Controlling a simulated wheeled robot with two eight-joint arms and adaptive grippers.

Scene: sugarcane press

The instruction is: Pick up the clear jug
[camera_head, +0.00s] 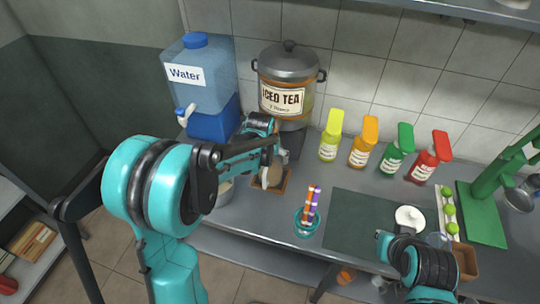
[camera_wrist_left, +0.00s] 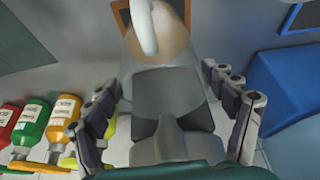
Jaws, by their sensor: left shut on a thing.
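The clear jug (camera_wrist_left: 165,85) fills the middle of the left wrist view, see-through and greyish, with a pale curved piece at its top. In the head view the jug (camera_head: 272,177) is partly hidden behind my left gripper (camera_head: 266,160), at a wooden board in front of the iced tea pot. My left gripper (camera_wrist_left: 168,100) has its fingers on both sides of the jug and is shut on it. My right gripper (camera_head: 385,243) is low at the right, over the front of the counter; its fingers are too small to read.
A water dispenser (camera_head: 205,85) and an iced tea pot (camera_head: 287,85) stand behind the jug. Several coloured bottles (camera_head: 363,143) line the wall. A cup with striped straws (camera_head: 309,220) stands near the front edge. A dark mat (camera_head: 365,215) lies right of it.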

